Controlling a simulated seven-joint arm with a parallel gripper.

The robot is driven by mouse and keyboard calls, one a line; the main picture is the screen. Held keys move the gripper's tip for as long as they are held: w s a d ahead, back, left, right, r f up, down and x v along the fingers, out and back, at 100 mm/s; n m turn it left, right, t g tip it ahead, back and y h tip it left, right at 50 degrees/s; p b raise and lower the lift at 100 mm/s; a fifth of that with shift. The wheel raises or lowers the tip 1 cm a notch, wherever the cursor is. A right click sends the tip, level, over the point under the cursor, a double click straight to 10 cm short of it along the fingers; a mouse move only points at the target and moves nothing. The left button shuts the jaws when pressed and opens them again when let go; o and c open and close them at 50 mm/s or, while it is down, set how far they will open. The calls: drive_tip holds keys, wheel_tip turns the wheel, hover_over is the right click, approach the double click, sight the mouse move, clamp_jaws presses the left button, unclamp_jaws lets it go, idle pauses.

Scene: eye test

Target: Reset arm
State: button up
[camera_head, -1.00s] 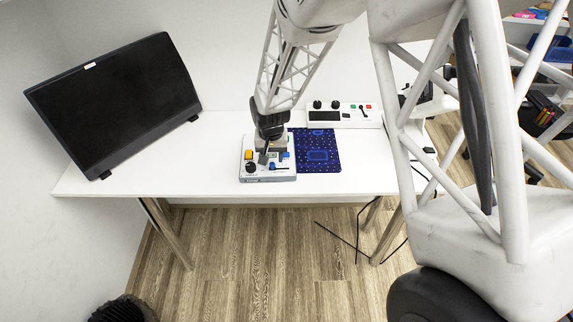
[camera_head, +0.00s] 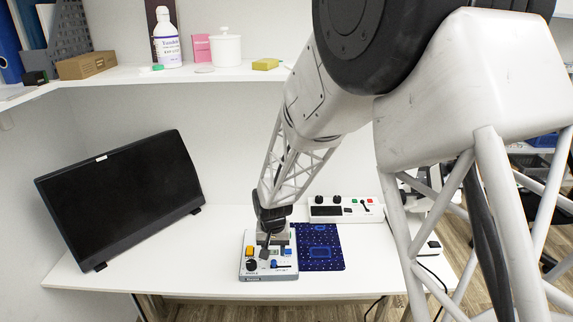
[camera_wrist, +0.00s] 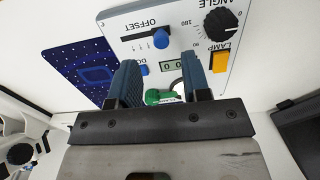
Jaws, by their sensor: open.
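A grey-white control box (camera_head: 252,273) lies on the desk; in the wrist view its panel (camera_wrist: 184,22) fills the top. It carries an orange LAMP button (camera_wrist: 219,62), a black ANGLE knob (camera_wrist: 217,21), a blue OFFSET slider (camera_wrist: 160,39), a small display (camera_wrist: 173,68) and a green button (camera_wrist: 160,97). Another blue button is partly hidden by a finger. My gripper (camera_head: 271,248) is over the box; in the wrist view its jaws (camera_wrist: 160,72) are open with nothing held. The green button shows between them. I cannot tell whether the fingers touch the panel.
A dark blue patterned mat (camera_head: 320,247) lies right of the box. A white panel with knobs and buttons (camera_head: 344,209) stands behind it. A black monitor (camera_head: 122,200) stands at left. A shelf (camera_head: 180,75) holds a bottle, a canister and boxes. Bare desk lies between monitor and box.

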drive_tip(key=s+d+r+t, duration=0.1)
drive_tip(key=s+d+r, duration=0.5)
drive_tip(key=r, duration=0.3)
drive_tip(key=s+d+r, duration=0.5)
drive_tip(key=d+r, duration=0.1)
drive_tip(key=r, duration=0.3)
drive_tip(key=s+d+r, duration=0.3)
drive_tip(key=s, duration=0.4)
drive_tip(key=s+d+r+t, duration=0.1)
drive_tip(key=s+d+r, duration=0.2)
drive_tip(key=s, duration=0.4)
drive_tip(key=s+d+r, duration=0.3)
drive_tip(key=s+d, duration=0.1)
drive_tip(key=s, duration=0.3)
drive_tip(key=shift+s+t, duration=0.15)
drive_tip(key=shift+t, duration=0.15)
